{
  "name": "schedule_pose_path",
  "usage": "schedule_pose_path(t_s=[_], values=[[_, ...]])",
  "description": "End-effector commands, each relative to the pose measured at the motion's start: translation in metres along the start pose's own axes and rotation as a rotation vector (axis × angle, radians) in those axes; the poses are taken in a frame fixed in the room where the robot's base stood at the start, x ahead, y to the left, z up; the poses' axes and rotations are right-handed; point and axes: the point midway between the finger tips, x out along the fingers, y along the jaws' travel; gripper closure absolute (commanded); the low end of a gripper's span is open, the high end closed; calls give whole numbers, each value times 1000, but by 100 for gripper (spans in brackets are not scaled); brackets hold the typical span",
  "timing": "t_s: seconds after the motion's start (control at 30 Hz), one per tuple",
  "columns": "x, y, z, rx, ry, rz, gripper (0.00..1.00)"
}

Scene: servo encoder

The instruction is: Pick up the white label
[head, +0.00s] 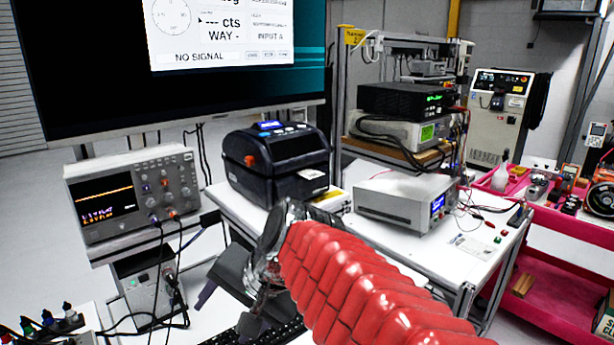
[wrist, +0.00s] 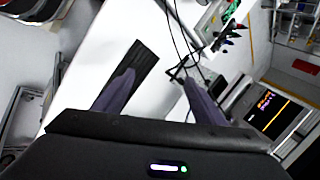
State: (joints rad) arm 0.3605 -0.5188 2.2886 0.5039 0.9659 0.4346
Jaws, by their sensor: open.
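A small white label (head: 312,174) sticks out of the front slot of the dark label printer (head: 275,165) on the white bench. My gripper (head: 226,312) is in front of and below the printer, to the left of the label and apart from it. In the wrist view my gripper (wrist: 158,88) shows two purple-grey fingers spread wide with nothing between them. I cannot make out the label in the wrist view. My red-sleeved arm covers part of the bench below the printer.
An oscilloscope (head: 135,197) with hanging cables stands left of the printer. A grey power supply (head: 406,196) stands to its right. A large monitor (head: 180,75) hangs behind. A black keyboard (wrist: 132,68) lies on the white surface beyond my fingers. Small bottles (head: 50,321) stand at the lower left.

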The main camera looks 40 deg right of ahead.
Motion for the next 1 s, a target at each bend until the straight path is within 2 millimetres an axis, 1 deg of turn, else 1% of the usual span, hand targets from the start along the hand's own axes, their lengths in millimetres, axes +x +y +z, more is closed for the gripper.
schedule_pose_path(t_s=[0.03,0.17,0.27,0.3,0.47,0.7,0.77,1.0], values=[[-2,-5,-12,89,-1,-23,36],[-9,-21,-41,327,-15,-100,36],[-17,-32,-68,508,-25,-165,36],[-21,-35,-80,580,-29,-193,36],[-39,-45,-128,859,-53,-307,36],[-70,-26,-194,1196,-75,-425,36],[-79,-20,-210,1276,-83,-459,36],[-122,12,-272,1575,-126,-611,36]])
